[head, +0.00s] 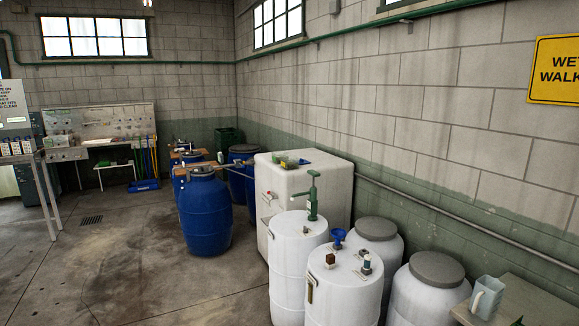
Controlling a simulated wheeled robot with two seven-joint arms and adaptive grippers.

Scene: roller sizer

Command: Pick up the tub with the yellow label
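I cannot make out a tub with a yellow label in the head view. Several small labelled containers (15,148) stand in a row on a stand at the left edge, too small to tell their label colours apart. Neither of my grippers is in view.
Blue drums (205,215) stand left of the cabinet. White drums (332,290), one group with a green hand pump (312,196), fill the front right. A jug (487,297) sits on a low table. A wall bench (100,125) is at the back left. The left floor is open.

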